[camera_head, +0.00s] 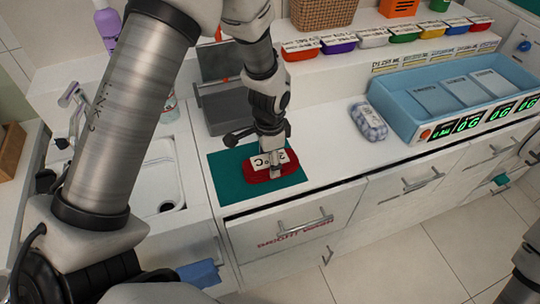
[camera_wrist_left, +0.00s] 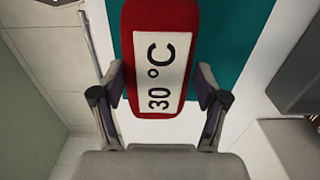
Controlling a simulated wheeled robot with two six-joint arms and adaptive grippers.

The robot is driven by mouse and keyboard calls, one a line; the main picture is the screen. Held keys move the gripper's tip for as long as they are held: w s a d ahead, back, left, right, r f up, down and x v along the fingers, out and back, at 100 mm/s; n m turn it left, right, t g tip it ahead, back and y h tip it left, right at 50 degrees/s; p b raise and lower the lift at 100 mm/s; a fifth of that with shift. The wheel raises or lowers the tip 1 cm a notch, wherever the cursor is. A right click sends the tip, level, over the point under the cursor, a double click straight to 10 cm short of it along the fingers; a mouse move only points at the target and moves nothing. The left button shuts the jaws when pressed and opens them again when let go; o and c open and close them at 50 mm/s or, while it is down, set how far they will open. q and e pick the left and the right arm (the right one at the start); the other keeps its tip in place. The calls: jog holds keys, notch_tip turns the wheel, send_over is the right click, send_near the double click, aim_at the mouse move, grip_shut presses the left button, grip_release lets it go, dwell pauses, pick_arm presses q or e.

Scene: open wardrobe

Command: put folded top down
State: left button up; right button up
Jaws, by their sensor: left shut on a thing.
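A red, rounded flat piece (camera_head: 258,170) with a white "30 °C" label is at the teal mat (camera_head: 229,178) on the counter. My left gripper (camera_head: 272,150) is above it, pointing down. In the left wrist view, the red piece (camera_wrist_left: 160,22) lies between the two fingers of the left gripper (camera_wrist_left: 162,82), which is shut on it. I cannot tell whether the piece rests on the mat or is just above it. No garment shape can be made out clearly on it. My right gripper is not in view.
A pale blue patterned bundle (camera_head: 369,121) lies on the counter to the right. A blue tray (camera_head: 398,111) with several panels and green displays stands beyond it. A sink (camera_head: 158,180) is at the left. Small labelled coloured bins line the shelf behind. The counter between mat and bundle is clear.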

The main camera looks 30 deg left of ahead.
pick_arm(q)
jog(key=shift+a+f, duration=0.1)
jog(key=shift+f, duration=0.4)
jog(key=o, duration=1)
jog(key=shift+f, duration=0.1)
notch_tip(320, 180, up, 12)
jog(key=shift+r+b, duration=0.2)
jog(key=shift+b, duration=0.45)
jog(key=shift+f, duration=0.1)
